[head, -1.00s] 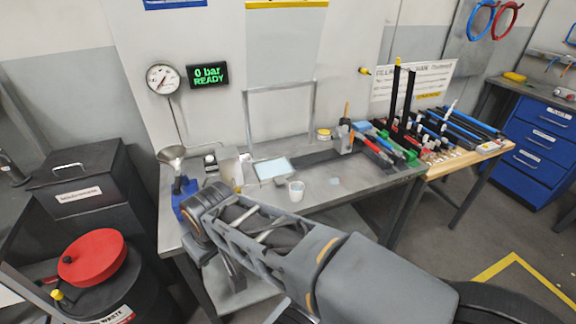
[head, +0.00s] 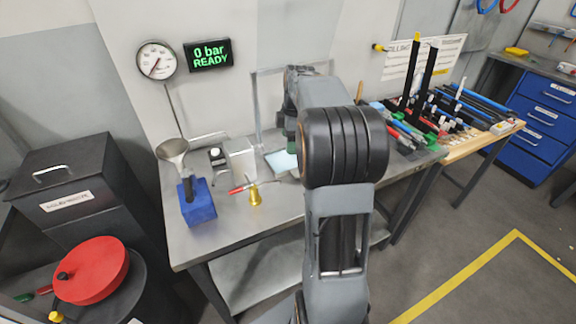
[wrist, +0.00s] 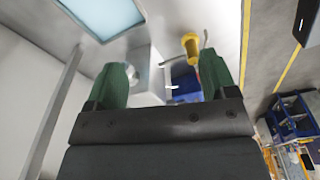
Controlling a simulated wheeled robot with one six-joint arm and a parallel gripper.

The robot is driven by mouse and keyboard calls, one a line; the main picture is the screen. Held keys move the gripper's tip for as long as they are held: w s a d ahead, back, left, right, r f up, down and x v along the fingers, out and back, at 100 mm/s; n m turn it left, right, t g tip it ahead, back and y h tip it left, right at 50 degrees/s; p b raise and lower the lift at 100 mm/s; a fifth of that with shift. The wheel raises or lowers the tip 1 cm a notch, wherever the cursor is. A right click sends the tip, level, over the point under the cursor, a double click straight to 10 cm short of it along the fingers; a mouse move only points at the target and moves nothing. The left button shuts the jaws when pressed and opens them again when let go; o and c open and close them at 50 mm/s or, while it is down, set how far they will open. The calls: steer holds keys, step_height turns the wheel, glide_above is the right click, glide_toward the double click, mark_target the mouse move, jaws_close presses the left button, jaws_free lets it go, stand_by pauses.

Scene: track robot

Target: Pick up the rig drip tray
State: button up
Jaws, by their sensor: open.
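A shallow tray with a pale blue surface, which looks like the rig drip tray (head: 281,162), lies on the steel bench in the head view, partly hidden by my arm. In the wrist view part of it shows as a pale blue panel with a grey rim (wrist: 126,31) at the upper left, cut off by the frame edge. My gripper (wrist: 163,76) is open with two dark green fingers spread apart. No object shows held between the fingers, and the tray lies beyond the left finger. In the head view my arm hides most of the gripper.
On the bench (head: 225,228) are a white box (head: 242,158), a brass fitting (head: 255,196), a blue block (head: 197,203) and a funnel (head: 172,152). A metal frame (head: 256,105) stands behind the tray. Pens and tools crowd the right side.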

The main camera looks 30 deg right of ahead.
steer(key=w+d+f+n, duration=0.1)
steer(key=d+f+n, duration=0.2)
steer(key=d, duration=0.3)
glide_above(297, 172)
steer(key=d, duration=0.1)
steer(key=shift+y, duration=0.4)
step_height(297, 172, down, 7)
steer(key=shift+s+d+f, duration=0.1)
steer(key=shift+d, duration=0.05)
steer(key=shift+a+f, duration=0.15)
steer(key=shift+f, duration=0.85)
steer(key=shift+a+f, duration=0.2)
steer(key=shift+f, duration=0.85)
steer(key=shift+a+f, duration=0.15)
steer(key=shift+f, duration=0.85)
steer(key=c, duration=1.1)
steer(key=shift+c, duration=0.5)
steer(key=shift+r, duration=0.15)
